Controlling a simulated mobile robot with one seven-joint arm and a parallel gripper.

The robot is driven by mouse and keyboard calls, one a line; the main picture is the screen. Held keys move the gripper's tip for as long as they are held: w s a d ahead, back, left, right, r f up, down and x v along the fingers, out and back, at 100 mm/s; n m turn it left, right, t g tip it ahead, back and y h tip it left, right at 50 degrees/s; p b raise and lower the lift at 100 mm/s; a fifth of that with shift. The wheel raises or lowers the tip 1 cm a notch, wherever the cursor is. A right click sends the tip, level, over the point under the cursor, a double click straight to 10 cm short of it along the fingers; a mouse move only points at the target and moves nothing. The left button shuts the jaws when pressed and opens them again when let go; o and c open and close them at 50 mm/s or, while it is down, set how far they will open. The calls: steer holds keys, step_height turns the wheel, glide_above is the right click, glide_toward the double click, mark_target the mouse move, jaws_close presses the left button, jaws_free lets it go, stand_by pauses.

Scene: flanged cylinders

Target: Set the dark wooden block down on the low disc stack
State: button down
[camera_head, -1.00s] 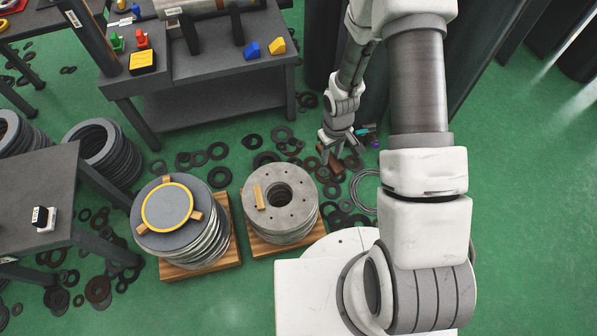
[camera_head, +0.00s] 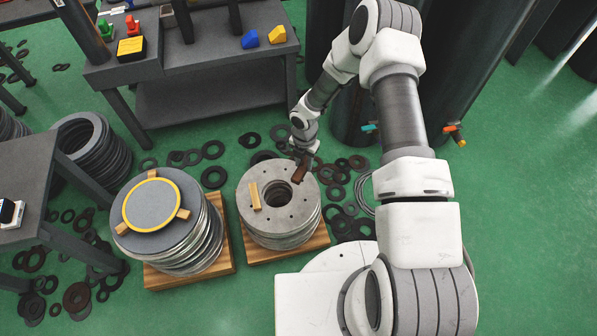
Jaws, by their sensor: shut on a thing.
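My gripper (camera_head: 303,158) is shut on the dark wooden block (camera_head: 301,171). The block is brown and tilted, and it shows at the far right rim of the low disc stack (camera_head: 273,217). I cannot tell whether it touches the stack's top. The low stack is grey discs with a round centre hole, on a wooden pallet. A light wooden block (camera_head: 254,196) lies on its left side. My fingers are small and partly hidden by the wrist.
A second disc stack (camera_head: 160,204) with a yellow ring and light wooden blocks stands left on its own pallet. A grey workbench (camera_head: 215,100) is behind. Dark rings (camera_head: 213,177) litter the green floor. Dark cylinders stand behind my arm.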

steer(key=w+a+f+n+b, duration=0.1)
steer(key=w+f+n+b, duration=0.2)
steer(key=f+n, duration=0.5)
steer(key=shift+w+a+n+b, duration=0.2)
steer(key=shift+w+n+b, duration=0.1)
steer(key=shift+b, duration=0.3)
step_height(320, 180, down, 6)
steer(key=b, duration=0.5)
steer(key=shift+r+b, duration=0.15)
steer(key=shift+b, duration=0.15)
steer(key=shift+f+b, duration=0.65)
steer(key=shift+f, duration=1.9)
steer(key=shift+c, duration=2.3)
jaws_free()
